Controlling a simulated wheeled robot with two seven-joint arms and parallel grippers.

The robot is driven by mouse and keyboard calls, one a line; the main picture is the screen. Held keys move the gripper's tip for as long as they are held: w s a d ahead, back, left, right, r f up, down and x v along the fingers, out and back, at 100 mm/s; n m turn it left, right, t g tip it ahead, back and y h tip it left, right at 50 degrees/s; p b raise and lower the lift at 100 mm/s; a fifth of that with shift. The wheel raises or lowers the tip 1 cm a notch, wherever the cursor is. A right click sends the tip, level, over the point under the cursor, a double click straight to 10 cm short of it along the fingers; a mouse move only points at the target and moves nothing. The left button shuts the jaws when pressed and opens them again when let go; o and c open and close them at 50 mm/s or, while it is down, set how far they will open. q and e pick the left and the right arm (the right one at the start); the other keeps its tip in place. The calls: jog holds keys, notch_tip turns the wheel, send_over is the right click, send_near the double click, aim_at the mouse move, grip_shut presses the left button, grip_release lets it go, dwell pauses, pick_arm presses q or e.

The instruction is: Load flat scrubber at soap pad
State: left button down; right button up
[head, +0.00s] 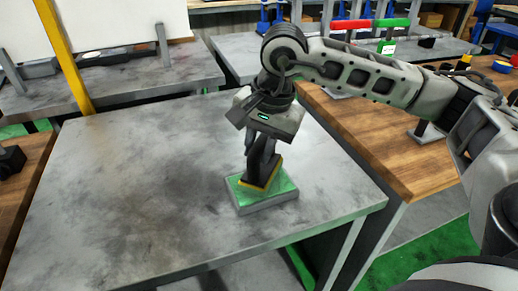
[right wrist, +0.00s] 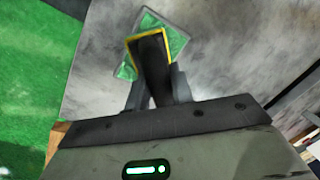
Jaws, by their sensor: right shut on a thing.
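The soap pad (head: 240,199) is a flat grey-edged block with a green top, lying on the grey metal table; it also shows in the right wrist view (right wrist: 176,40). The flat scrubber (head: 268,174) is dark with a yellow edge along its base. It stands over the green top and seems to touch it, though exact contact cannot be told. My right gripper (head: 262,158) comes down from above and is shut on the scrubber's dark upper part. In the right wrist view the scrubber (right wrist: 151,62) sits between the two fingers. My left gripper is not in view.
The grey table (head: 120,190) is bare around the pad. A wooden bench (head: 375,140) adjoins at the right, with a dark fixture on it. A yellow post (head: 66,58) rises at the back left. Another grey table (head: 120,78) stands behind.

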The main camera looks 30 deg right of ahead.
jog(key=shift+r+p, duration=0.95)
jog(key=shift+r, duration=0.95)
jog(key=shift+r+p, duration=0.3)
jog(key=shift+r, duration=0.3)
